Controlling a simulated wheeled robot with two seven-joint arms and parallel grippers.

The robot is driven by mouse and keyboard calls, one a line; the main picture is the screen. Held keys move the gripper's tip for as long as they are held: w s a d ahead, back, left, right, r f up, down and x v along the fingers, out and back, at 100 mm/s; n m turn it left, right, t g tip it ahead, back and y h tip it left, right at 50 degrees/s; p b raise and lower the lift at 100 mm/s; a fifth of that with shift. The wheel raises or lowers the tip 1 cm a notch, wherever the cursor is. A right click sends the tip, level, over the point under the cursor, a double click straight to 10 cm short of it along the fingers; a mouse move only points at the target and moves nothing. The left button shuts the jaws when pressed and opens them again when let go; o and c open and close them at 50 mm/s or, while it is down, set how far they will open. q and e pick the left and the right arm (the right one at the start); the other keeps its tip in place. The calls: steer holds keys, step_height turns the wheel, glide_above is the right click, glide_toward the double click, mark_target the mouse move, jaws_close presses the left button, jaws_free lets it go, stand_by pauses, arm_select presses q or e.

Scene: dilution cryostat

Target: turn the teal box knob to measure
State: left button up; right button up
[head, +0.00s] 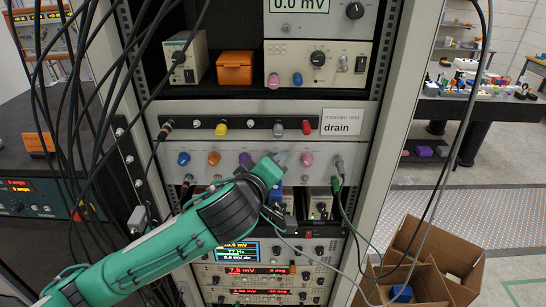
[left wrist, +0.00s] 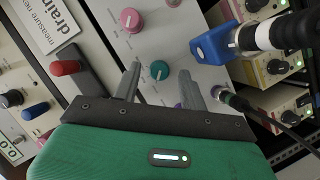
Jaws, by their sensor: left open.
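The teal knob (left wrist: 159,70) is on a light grey panel (head: 325,178). In the left wrist view it lies between the two fingertips of my left gripper (left wrist: 160,74). The fingers are open, one on each side of the knob; I cannot tell whether they touch it. In the head view my left gripper (head: 277,160) is against the panel and hides the teal knob. A small light mark shows on the knob, but I cannot read its setting. A pink knob (left wrist: 131,20) and a purple knob (left wrist: 180,105) flank it. My right gripper is not in view.
A label reading "drain" (head: 341,122) is above the panel. A blue plug (left wrist: 212,45) with a thick cable juts out close to the gripper. A green-ended cable (head: 337,183) hangs at the right. Black cables (head: 95,120) hang at the left. A cardboard box (head: 460,262) stands lower right.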

arm_select(q)
steer(key=shift+w+d+f, duration=0.15)
steer(key=shift+w, duration=0.3)
jaws_close()
